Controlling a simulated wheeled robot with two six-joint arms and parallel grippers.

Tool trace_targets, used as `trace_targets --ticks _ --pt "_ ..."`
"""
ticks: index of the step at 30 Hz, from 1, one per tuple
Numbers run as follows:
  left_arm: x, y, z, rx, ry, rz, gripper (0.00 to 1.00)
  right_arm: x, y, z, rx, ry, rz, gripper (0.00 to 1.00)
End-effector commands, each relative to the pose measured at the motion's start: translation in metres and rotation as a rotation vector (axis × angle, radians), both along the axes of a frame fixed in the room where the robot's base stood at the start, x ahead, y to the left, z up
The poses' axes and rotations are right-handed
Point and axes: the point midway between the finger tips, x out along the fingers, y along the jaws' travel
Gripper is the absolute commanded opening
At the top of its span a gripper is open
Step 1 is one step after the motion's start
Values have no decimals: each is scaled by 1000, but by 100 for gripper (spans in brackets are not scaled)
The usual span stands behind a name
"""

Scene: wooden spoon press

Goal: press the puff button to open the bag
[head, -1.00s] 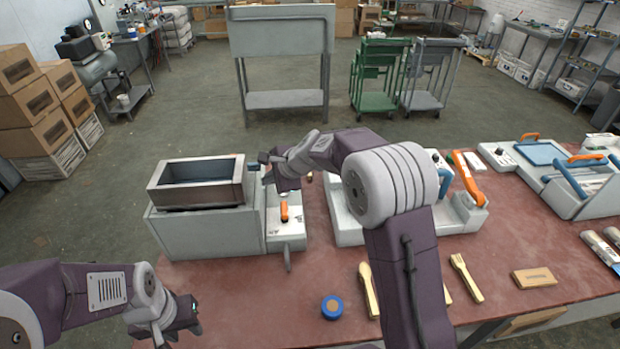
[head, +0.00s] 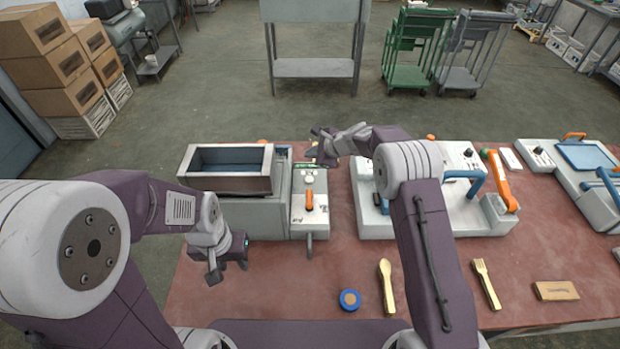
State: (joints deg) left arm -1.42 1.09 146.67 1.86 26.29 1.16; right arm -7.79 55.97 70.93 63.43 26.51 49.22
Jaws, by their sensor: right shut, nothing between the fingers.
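A grey machine (head: 265,215) with an open metal bin (head: 225,184) on top stands left of centre on the red table. Its light side panel (head: 309,222) carries an orange lever (head: 309,199) and small round pale controls (head: 308,179) behind it. I cannot tell which control is the puff button, and no bag is clearly visible. My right gripper (head: 318,148) is shut and empty, over the far end of this panel. My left gripper (head: 229,268) hangs in front of the machine, apart from it; its finger gap is unclear.
A second machine (head: 440,221) with blue and orange handles stands right of the panel. A blue round container (head: 349,300), a wooden spoon (head: 386,285), a wooden fork (head: 486,284) and a wooden block (head: 556,290) lie along the front. The table between the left gripper and container is clear.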

Motion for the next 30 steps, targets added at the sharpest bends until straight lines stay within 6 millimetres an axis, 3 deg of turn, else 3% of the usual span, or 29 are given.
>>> trace_targets --ticks 8,19,30 --pt "0 0 -24 0 0 0 36 0 0 -27 0 0 0 0" --pt "0 0 -72 0 0 0 36 0 0 -81 0 0 0 0" --pt "0 0 -77 0 0 0 36 0 0 -87 0 0 0 0"
